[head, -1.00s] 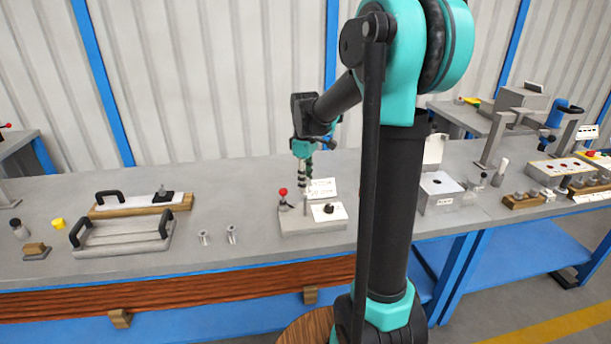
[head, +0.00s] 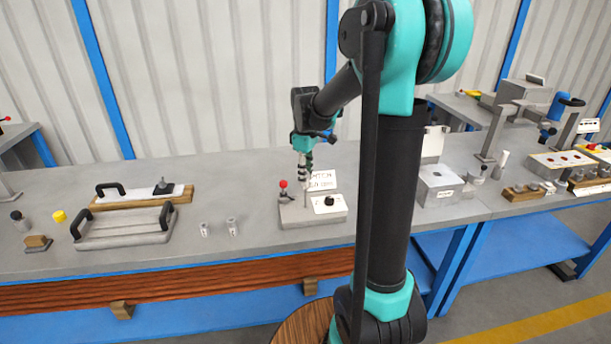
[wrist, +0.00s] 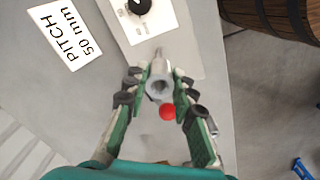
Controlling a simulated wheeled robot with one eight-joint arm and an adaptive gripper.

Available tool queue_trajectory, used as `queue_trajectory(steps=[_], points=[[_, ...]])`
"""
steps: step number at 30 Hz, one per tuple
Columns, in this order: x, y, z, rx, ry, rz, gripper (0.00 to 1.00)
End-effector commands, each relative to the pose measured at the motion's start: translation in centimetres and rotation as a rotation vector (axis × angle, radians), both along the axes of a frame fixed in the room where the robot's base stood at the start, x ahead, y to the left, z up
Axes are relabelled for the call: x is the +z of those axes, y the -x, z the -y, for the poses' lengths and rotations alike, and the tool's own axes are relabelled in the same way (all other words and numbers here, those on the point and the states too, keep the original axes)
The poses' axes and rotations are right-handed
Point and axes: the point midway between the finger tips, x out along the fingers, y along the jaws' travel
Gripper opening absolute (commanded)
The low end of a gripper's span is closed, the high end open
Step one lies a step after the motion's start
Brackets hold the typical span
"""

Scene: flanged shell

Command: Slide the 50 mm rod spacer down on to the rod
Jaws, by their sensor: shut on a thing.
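My gripper (wrist: 158,92) is shut on the rod spacer (wrist: 160,88), a short grey cylinder with an open bore facing the wrist camera. In the head view my gripper (head: 304,172) hangs over the fixture plate (head: 299,214). The thin rod (head: 306,197) stands on that plate just below the fingers. In the wrist view a thin grey tip of the rod (wrist: 158,52) shows just beyond the spacer. I cannot tell whether the rod is inside the bore. The spacer is too small and covered to make out in the head view.
A red-knobbed post (head: 283,185) stands close to my gripper; its knob shows in the wrist view (wrist: 167,112). A white panel with a black knob (head: 329,203) and a "PITCH 50 mm" card (head: 321,180) are nearby. Two grey cylinders (head: 232,227) stand on open bench left.

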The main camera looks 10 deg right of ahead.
Motion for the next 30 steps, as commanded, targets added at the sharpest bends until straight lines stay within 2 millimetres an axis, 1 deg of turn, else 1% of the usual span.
queue_trajectory(steps=[19, 30], points=[[-0.02, -0.01, 0.00, 0.000, 0.000, 0.000, 0.00], [-0.81, -0.03, -0.01, 0.000, 0.000, 0.000, 0.00]])
